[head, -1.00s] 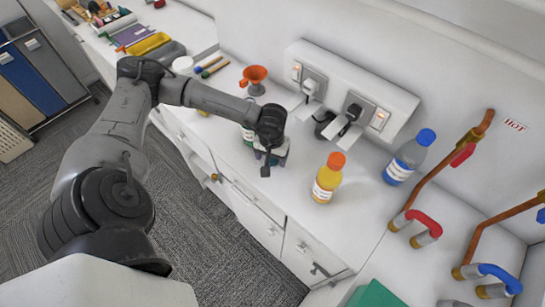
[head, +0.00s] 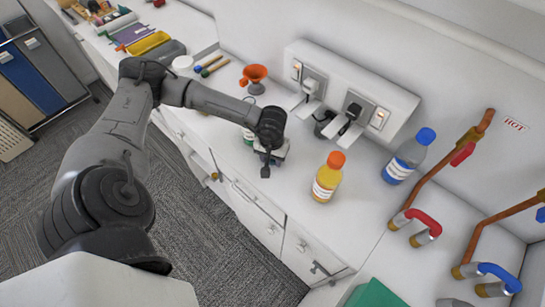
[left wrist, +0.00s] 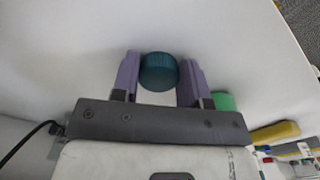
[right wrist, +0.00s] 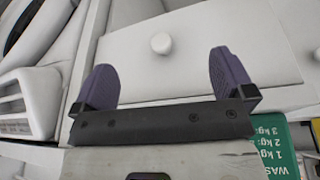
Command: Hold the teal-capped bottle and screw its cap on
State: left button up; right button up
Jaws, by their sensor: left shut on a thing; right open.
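My left gripper (head: 275,157) is low over the white counter. In the left wrist view (left wrist: 158,78) its purple fingers are shut on the teal cap (left wrist: 158,72), one on each side. Whether a bottle is under the cap is hidden.
An orange-capped yellow bottle (head: 327,178) and a blue-capped bottle (head: 409,157) stand right of my left gripper. Copper pipes (head: 445,170) rise at right. A green container (right wrist: 278,150) is at right in the right wrist view.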

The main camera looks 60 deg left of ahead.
pick_arm(q)
jog(key=shift+c, duration=0.6)
jog(key=shift+r, duration=0.1)
notch_tip(320, 180, up, 10)
jog(key=shift+b, duration=0.45)
jog(key=shift+s, duration=0.1)
